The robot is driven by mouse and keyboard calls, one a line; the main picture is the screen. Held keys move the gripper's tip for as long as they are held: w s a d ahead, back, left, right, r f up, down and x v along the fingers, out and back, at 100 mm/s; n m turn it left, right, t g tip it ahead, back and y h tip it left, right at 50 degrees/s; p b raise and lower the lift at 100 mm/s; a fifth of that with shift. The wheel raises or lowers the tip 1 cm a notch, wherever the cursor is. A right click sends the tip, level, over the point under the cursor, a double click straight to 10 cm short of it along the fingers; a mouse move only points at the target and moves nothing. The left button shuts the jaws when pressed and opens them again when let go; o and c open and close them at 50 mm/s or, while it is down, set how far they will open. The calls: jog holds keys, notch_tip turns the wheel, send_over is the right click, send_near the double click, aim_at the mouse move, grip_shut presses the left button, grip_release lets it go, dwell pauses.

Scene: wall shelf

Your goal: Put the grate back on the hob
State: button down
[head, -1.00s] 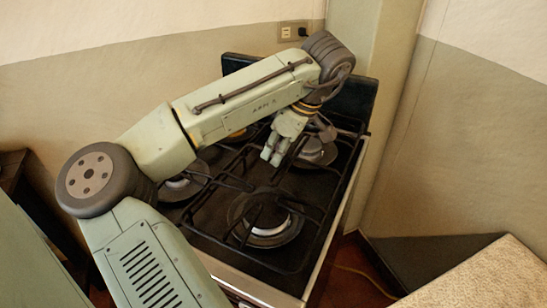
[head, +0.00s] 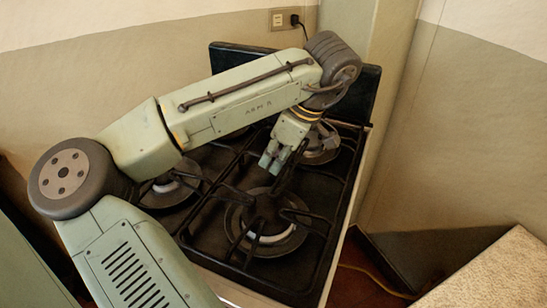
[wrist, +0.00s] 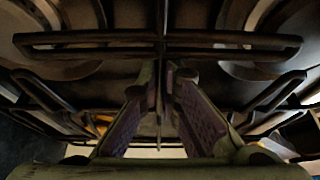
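The black grate (head: 308,217) lies over the burners of the dark hob (head: 340,287), nearly in line with its edges. I cannot tell whether all its feet touch the hob. My gripper (head: 270,163) points down at the grate's middle, behind the front burner. In the wrist view my gripper (wrist: 163,75) has its two fingers close on either side of the grate's central bar (wrist: 160,25) and looks shut on it. A cross bar (wrist: 90,40) runs past the fingertips. My arm hides the left and back parts of the grate.
A front burner (head: 265,240) and a back right burner (head: 322,152) show under the grate. A dark raised back panel (head: 365,90) stands behind the hob. The wall is close on the right. A pale speckled surface (head: 490,275) is at the lower right.

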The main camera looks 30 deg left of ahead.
aim_at(295, 164)
jog(key=c, duration=1.8)
grip_release()
jog(key=shift+r, duration=0.3)
jog(key=p+v, duration=0.5)
jog(key=v, duration=0.6)
jog(key=shift+d+r, duration=0.2)
